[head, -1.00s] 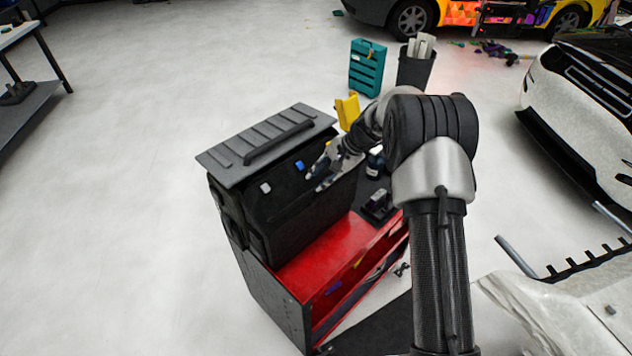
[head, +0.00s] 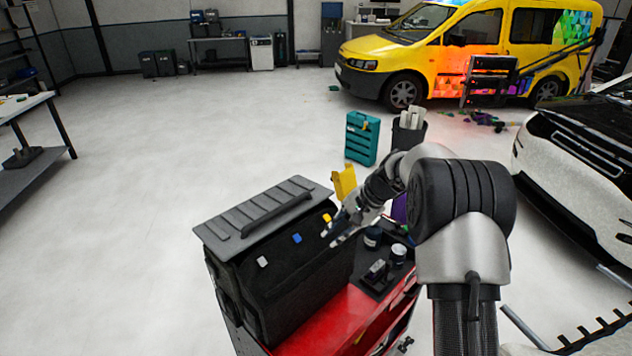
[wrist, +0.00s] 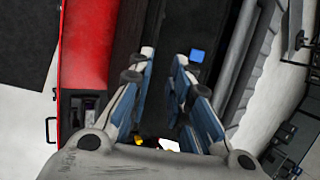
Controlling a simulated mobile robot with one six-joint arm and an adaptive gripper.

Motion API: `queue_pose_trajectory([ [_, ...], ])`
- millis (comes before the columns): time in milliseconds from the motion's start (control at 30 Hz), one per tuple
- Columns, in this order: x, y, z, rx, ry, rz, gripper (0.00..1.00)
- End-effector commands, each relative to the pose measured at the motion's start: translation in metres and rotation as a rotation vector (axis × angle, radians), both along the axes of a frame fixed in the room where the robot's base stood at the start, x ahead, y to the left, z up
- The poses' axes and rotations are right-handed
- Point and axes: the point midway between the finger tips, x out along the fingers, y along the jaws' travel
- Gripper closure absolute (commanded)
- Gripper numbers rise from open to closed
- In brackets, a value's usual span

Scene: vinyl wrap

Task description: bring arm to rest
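My gripper (head: 340,230) is in front of the dark face of a black toolbox, above the red cart, in the head view. In the wrist view my gripper (wrist: 160,95) shows its two blue-and-grey fingers apart, with nothing between them. My arm bends at the elbow and reaches down from the right of the head view. The black toolbox (head: 290,285) has a grey ribbed lid (head: 232,228) and small white, blue and yellow marks. The blue mark (wrist: 197,56) also shows in the wrist view, past the fingertips.
The red cart (head: 335,315) carries dark jars (head: 373,238) right of the toolbox. A teal case (head: 362,138) and a dark bin (head: 408,133) stand behind. A yellow van (head: 455,50) and a white car (head: 580,150) are beyond. The floor at left is clear.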

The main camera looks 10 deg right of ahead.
Motion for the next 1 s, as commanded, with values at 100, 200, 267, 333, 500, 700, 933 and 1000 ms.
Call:
queue_pose_trajectory([
  [100,-0.004,0.001,0.006,-0.011,-0.009,0.012,0.82],
  [200,-0.018,0.005,0.022,-0.045,-0.032,0.046,0.82],
  [267,-0.033,0.007,0.035,-0.076,-0.051,0.079,0.82],
  [333,-0.054,0.011,0.051,-0.119,-0.078,0.124,0.82],
  [500,-0.116,0.017,0.082,-0.230,-0.142,0.235,0.82],
  [700,-0.197,0.019,0.097,-0.359,-0.218,0.362,0.82],
  [933,-0.292,0.014,0.084,-0.512,-0.303,0.501,0.82],
  [1000,-0.319,0.012,0.074,-0.558,-0.328,0.542,0.82],
])
